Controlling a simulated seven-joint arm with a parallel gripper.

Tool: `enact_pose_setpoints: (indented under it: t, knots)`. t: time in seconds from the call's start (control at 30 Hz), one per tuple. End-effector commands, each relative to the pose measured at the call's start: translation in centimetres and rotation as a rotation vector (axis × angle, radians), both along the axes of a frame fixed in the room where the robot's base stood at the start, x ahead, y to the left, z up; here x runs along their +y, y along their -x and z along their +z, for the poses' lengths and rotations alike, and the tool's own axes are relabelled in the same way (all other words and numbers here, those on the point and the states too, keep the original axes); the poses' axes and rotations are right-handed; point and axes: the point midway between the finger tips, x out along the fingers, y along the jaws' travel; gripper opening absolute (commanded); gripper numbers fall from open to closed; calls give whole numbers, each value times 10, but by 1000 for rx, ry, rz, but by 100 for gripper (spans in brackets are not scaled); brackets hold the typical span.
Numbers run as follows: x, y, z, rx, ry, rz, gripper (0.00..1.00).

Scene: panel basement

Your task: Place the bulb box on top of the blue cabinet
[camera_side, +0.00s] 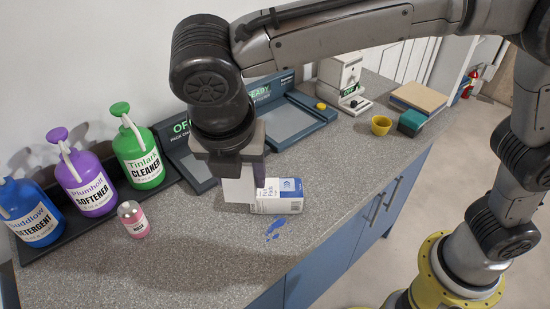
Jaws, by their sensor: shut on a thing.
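My gripper (240,165) points down over the middle of the speckled counter. It is shut on a small box (238,191) with a plain white face and a purplish edge, which appears to be the bulb box. The gripper hides the box's upper part. I cannot tell whether its lower end touches the counter. The blue cabinet (365,232) has blue doors with metal handles at the front, below the grey speckled counter top (190,262).
A white and blue carton (282,196) lies right beside the held box, near a blue spill (273,230). Blue, purple (88,185) and green (138,155) bottles stand left, with a pink bottle (133,219) before them. The front-left counter is clear.

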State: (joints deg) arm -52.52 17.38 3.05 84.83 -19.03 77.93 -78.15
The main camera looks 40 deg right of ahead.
Motion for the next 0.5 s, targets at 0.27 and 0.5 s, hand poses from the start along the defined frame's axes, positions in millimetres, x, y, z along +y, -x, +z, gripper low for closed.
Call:
enact_pose_setpoints:
  t: [0.27, 0.5]
  knots:
    - [0, 0, -60, -39, 43, -1, 0]
    - [1, -1, -72, -48, 47, -3, 0]
